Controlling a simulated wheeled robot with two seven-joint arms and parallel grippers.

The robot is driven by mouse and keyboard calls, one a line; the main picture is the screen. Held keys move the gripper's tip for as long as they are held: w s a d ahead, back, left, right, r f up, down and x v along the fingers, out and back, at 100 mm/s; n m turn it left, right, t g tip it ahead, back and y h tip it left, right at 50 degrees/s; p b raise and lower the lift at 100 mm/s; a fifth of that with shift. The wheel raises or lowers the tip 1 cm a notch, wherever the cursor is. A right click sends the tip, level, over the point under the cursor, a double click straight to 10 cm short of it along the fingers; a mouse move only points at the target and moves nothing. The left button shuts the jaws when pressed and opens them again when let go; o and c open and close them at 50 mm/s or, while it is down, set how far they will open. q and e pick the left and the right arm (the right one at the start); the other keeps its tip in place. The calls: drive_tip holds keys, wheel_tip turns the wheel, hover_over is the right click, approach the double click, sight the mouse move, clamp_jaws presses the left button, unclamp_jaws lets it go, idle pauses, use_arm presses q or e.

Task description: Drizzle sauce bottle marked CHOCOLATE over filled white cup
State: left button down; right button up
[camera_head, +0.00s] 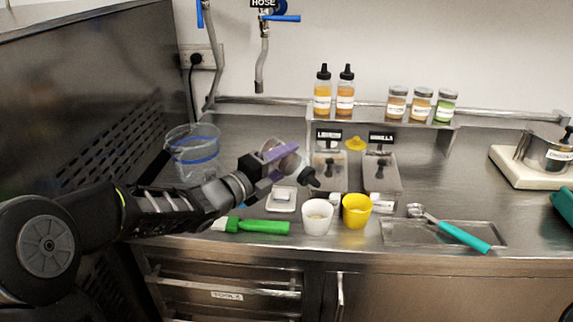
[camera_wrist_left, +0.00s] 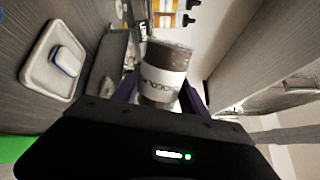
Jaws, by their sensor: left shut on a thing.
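My left gripper (camera_head: 283,160), with purple fingers, is shut on the sauce bottle (camera_head: 296,166). The bottle is tilted, its black nozzle pointing down and to the right. In the left wrist view the bottle (camera_wrist_left: 165,72) sits between the fingers, and its white label reads CHOCOLATE, partly legible. The white cup (camera_head: 318,218) stands upright near the counter's front edge, with pale contents showing inside. The nozzle is above the cup and appears a little behind it; I cannot tell whether it is directly over the opening. No sauce stream is visible. My right gripper is out of view.
A yellow cup (camera_head: 356,211) stands just right of the white cup. A green-handled tool (camera_head: 262,227) and a small white tray (camera_head: 282,200) lie to the left. Lidded containers (camera_head: 381,175) stand behind. A metal tray (camera_head: 400,236) with a teal-handled scoop (camera_head: 462,237) lies right.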

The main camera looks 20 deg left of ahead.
sight(292, 155)
use_arm(q)
drive_tip(key=m+b, duration=0.1)
drive_tip(key=d+r+m+b, duration=0.1)
drive_tip(key=r+m+b, duration=0.1)
drive_tip(key=shift+s+d+m+b, duration=0.15)
drive_tip(key=shift+s+m+b, duration=0.15)
drive_tip(key=shift+b, duration=0.05)
drive_tip(key=shift+s+d+r+m+b, duration=0.1)
drive_tip(key=shift+d+r+m+b, duration=0.15)
drive_tip(key=shift+r+m+b, duration=0.4)
drive_tip(key=shift+d+r+m, duration=0.15)
drive_tip(key=shift+r+m, duration=0.25)
drive_tip(key=shift+m, duration=0.05)
drive_tip(key=shift+s+r+n+p, duration=0.1)
drive_tip(key=shift+n+p, duration=0.4)
drive_tip(key=shift+n, duration=0.6)
drive_tip(key=shift+n+p, duration=0.4)
drive_tip(key=shift+n, duration=0.6)
